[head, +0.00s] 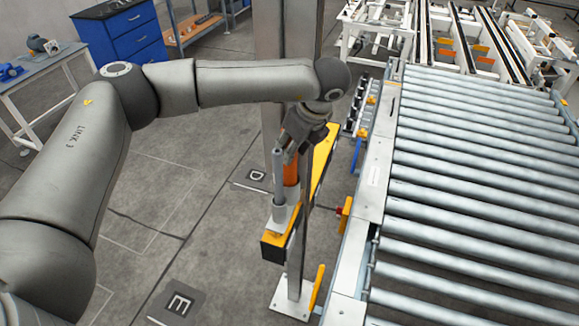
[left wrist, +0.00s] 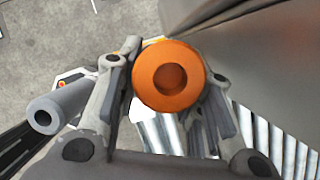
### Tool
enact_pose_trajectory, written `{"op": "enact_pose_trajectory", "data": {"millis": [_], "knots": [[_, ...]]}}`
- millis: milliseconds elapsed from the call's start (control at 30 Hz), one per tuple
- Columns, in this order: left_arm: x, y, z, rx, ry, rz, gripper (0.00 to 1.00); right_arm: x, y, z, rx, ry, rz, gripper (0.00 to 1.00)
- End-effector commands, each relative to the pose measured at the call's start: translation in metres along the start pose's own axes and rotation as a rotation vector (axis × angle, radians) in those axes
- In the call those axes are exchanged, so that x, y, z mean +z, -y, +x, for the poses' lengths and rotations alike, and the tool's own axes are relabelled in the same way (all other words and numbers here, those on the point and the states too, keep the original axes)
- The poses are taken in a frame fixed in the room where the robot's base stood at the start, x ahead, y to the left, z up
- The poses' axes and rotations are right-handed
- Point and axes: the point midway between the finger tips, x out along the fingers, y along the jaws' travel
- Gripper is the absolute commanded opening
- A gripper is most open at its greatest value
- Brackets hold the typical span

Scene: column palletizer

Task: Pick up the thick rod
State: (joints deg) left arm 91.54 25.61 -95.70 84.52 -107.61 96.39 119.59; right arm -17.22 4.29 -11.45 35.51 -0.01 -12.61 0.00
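An orange rod (head: 291,173) stands upright beside a slimmer grey rod (head: 279,178) on the yellow-edged fixture. It is the thicker of the two. In the left wrist view the orange rod (left wrist: 145,88) shows its round end with a central hole. My left gripper (head: 291,150) is over its top, and in the left wrist view the fingers lie on either side of it. I cannot tell whether they press on it. The grey rod (left wrist: 58,107) is outside the left-hand finger. The orange rod's lower part is partly hidden. My right gripper is out of view.
The roller conveyor (head: 480,190) fills the right side, close to the fixture (head: 325,152). A metal post stands just behind the gripper. A blue cabinet (head: 122,38) and a workbench (head: 40,68) are at the back left. The floor left of the fixture is clear.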

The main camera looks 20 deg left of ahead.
Motion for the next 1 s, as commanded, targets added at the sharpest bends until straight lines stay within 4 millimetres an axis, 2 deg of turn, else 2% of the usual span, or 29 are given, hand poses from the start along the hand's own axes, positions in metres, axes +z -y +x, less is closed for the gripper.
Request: {"op": "enact_pose_trajectory", "data": {"millis": [367, 567, 767, 1000], "knots": [[0.001, 0.000, -0.001, -0.001, 0.001, -0.001, 0.00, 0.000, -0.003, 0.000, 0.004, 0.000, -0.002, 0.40], [0.004, 0.001, -0.007, -0.003, 0.001, -0.002, 0.00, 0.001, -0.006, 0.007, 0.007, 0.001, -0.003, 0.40], [0.013, 0.001, -0.029, -0.005, 0.002, -0.003, 0.00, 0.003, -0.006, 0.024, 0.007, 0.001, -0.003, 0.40], [0.030, 0.001, -0.073, -0.005, 0.002, -0.003, 0.00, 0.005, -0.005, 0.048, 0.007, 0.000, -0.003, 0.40]]}}
